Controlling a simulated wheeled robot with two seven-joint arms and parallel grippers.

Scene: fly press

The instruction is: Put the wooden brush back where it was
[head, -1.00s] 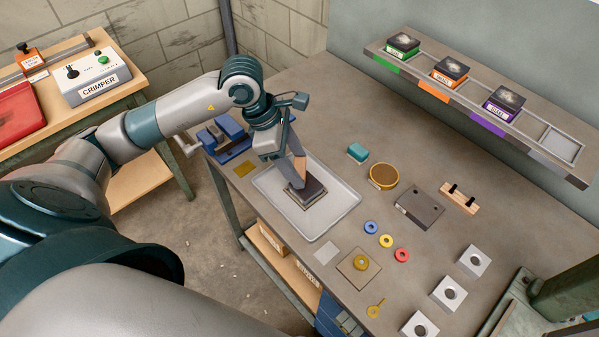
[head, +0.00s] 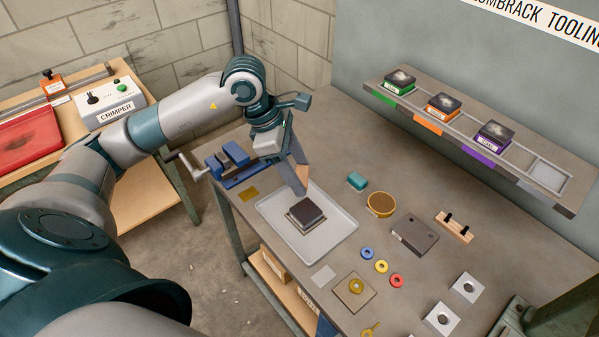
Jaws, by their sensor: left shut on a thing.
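My left gripper (head: 289,163) reaches in from the left above the grey tray (head: 342,237). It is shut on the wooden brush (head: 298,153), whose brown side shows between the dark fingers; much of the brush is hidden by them. A dark square block (head: 306,211) lies in the tray, just below the fingers. From this angle I cannot tell how high the gripper is above the block. My right gripper is not in view.
A blue vise (head: 232,160) stands left of the tray. A shelf (head: 515,172) holds dark blocks at the back.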

